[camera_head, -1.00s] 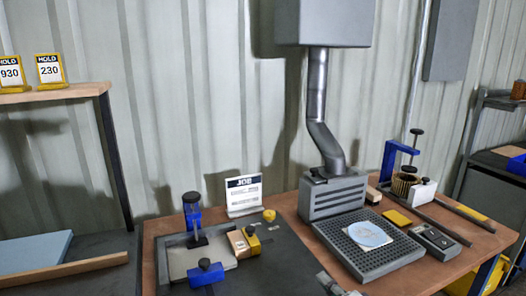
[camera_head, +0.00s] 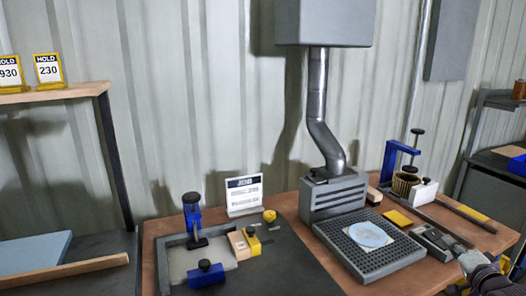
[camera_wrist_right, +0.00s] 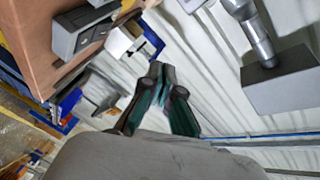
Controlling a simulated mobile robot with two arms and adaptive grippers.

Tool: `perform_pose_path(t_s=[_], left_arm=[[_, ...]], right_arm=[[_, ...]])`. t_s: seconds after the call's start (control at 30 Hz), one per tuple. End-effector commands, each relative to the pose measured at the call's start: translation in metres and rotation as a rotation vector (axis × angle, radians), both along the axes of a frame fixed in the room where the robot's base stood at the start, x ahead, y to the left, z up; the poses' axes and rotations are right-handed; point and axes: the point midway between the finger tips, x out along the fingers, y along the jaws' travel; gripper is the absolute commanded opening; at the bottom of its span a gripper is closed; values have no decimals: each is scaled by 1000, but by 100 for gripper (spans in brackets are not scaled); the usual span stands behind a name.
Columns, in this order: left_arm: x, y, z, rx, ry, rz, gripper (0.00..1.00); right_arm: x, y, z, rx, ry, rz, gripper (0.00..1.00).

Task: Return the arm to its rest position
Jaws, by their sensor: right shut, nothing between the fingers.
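My right gripper (camera_head: 452,241) comes in at the lower right of the head view, in front of the right end of the wooden workbench (camera_head: 285,205). It overlaps a small grey control box (camera_head: 432,237) in the picture; I cannot tell how far apart they are. In the right wrist view its dark fingers (camera_wrist_right: 157,72) are together, with nothing between them. My left gripper is not in view.
On the bench are a grey perforated tray (camera_head: 372,262) with a round pale disc (camera_head: 370,234), a blue clamp press (camera_head: 393,158), a fixture with blue clamps (camera_head: 193,218) and a job card (camera_head: 244,196). A grey hood (camera_head: 323,22) and duct hang above.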

Motion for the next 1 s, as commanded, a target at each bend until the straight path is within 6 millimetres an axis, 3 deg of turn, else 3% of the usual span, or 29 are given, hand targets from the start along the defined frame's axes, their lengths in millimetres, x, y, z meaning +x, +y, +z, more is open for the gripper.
perform_pose_path(t_s=[0.03, 0.1, 0.17, 0.67, 0.7, 0.87, 1.0], left_arm=[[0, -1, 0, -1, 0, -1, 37], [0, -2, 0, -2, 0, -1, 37], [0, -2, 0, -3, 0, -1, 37], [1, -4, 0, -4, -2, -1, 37], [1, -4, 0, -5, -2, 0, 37], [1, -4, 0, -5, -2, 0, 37], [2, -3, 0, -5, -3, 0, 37]], right_arm=[[-2, -25, 14, -25, -9, -36, 0], [-6, -56, 31, -54, -21, -83, 0], [-5, -51, 26, -252, -3, -70, 0], [-8, -69, 41, -1874, 188, -57, 0], [-9, -69, 26, -1924, 218, -37, 0], [-21, -70, -67, -1816, 332, 63, 0], [-43, -62, -156, -1727, 440, 158, 0]])
